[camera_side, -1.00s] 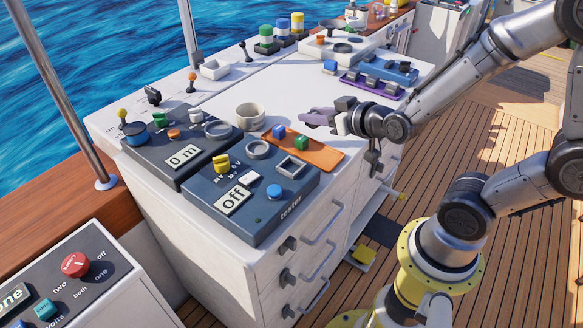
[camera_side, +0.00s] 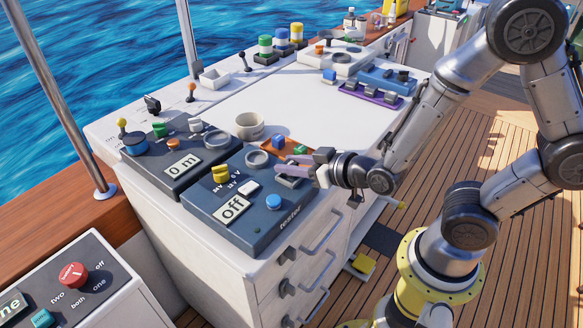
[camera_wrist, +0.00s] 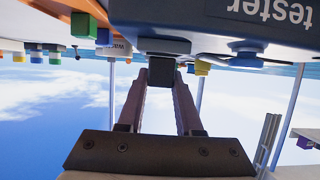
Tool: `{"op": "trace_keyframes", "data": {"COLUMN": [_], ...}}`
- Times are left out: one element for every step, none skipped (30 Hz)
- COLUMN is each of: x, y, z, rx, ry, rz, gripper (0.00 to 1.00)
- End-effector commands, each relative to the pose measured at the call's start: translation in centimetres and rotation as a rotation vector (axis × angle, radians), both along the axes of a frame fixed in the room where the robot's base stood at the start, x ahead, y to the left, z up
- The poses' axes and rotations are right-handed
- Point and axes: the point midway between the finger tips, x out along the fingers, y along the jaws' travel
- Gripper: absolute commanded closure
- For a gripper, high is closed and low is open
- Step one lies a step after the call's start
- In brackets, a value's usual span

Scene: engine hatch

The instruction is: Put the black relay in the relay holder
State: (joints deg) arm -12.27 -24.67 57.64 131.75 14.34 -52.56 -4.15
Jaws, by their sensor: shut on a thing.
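The black relay (camera_wrist: 161,71) is pinched between the mauve fingertips of my gripper (camera_wrist: 161,88). The wrist view is upside down. In it the relay is right at the grey relay holder (camera_wrist: 163,45) on the tester. I cannot tell whether it touches or has entered the holder. In the side view my gripper (camera_side: 284,167) reaches over the right end of the tester (camera_side: 250,226). The holder (camera_side: 287,182) shows there partly, covered by the fingers. The relay is hidden by the fingers in that view.
An orange tray (camera_side: 264,148) behind the fingers bears a blue block (camera_side: 278,141) and a green block (camera_side: 300,150). A cup (camera_side: 249,126) stands behind.

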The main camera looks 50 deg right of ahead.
Motion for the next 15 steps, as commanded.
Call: {"op": "trace_keyframes", "data": {"x": [-0.02,-0.04,-0.03,-0.03,-0.03,-0.02,-0.01,-0.02,-0.01,-0.01,-0.01,-0.02,-0.02,-0.03,-0.02], "y": [-0.01,-0.02,-0.01,-0.01,-0.01,-0.01,-0.01,-0.01,-0.01,-0.01,-0.01,-0.01,-0.01,-0.01,-0.01], "z": [-0.64,-0.89,-1.09,-1.18,-1.21,-1.2,-1.18,-1.16,-1.15,-1.15,-1.15,-1.2,-1.27,-1.36,-1.48], "rx": [0.0,0.0,0.001,0.001,0.002,0.002,0.002,0.002,0.002,0.002,0.002,0.002,0.001,0.001,0.001], "ry": [0.002,0.002,0.001,0.0,0.0,-0.001,-0.002,-0.002,-0.002,-0.002,-0.002,-0.001,-0.001,-0.001,-0.001], "rz": [0.0,0.0,0.0,0.0,-0.001,-0.001,-0.001,-0.001,-0.001,-0.001,-0.001,-0.001,0.0,0.0,0.0], "gripper": [1.0,1.0,1.0,1.0,1.0,1.0,1.0,1.0,1.0,1.0,1.0,1.0,1.0,1.0,1.0]}}
